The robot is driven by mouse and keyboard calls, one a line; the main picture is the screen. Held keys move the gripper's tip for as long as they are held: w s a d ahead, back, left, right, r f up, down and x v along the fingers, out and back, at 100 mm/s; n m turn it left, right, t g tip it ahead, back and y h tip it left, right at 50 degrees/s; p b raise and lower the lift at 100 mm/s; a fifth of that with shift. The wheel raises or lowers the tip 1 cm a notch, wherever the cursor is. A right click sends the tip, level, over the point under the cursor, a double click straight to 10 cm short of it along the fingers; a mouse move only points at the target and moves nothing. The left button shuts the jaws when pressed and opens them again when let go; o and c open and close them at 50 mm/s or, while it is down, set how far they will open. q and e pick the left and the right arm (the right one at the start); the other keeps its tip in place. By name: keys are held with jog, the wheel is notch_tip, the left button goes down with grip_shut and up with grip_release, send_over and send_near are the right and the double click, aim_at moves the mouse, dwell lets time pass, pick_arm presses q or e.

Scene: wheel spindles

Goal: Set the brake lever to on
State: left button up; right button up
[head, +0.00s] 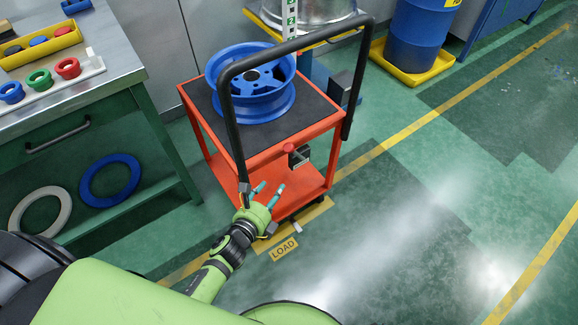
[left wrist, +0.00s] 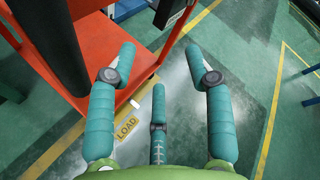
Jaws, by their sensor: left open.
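The orange-red cart (head: 270,150) stands on the floor with a black push handle (head: 231,130). A red knob (head: 289,148) on a black bracket (head: 300,158) sits at the cart's near right edge and looks like the brake lever. I cannot read its on or off position. My left gripper (head: 268,192) is open and empty, below and left of the knob, beside the handle's lower end and apart from the knob. In the left wrist view its teal fingers (left wrist: 163,75) are spread, with the cart (left wrist: 35,25) at the left. The red knob is not visible there.
A blue wheel rim (head: 255,100) lies on the cart's dark top. A workbench (head: 100,90) stands at the left, with rings below. A floor plate marked LOAD (head: 284,249) lies near my gripper. A blue drum (head: 415,35) stands at the back. The floor at the right is clear.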

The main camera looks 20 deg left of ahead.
aim_at(289, 147)
pick_arm(q)
jog(key=w+r+m+t+h+b, duration=0.1)
jog(key=w+r+m+t+b, duration=0.25)
jog(key=r+m, duration=0.5)
jog(key=shift+w+d, duration=0.35)
jog(key=shift+w, duration=0.8)
jog(key=shift+w+d, duration=0.3)
jog(key=shift+w, duration=0.8)
jog(key=shift+w+d, duration=0.35)
jog(key=shift+w, duration=0.8)
pick_arm(e)
jog(key=shift+t, duration=0.4)
jog(key=shift+w+a+f, duration=0.15)
jog(key=shift+w+f, duration=1.45)
jog(key=shift+w, duration=0.3)
pick_arm(q)
grip_shut()
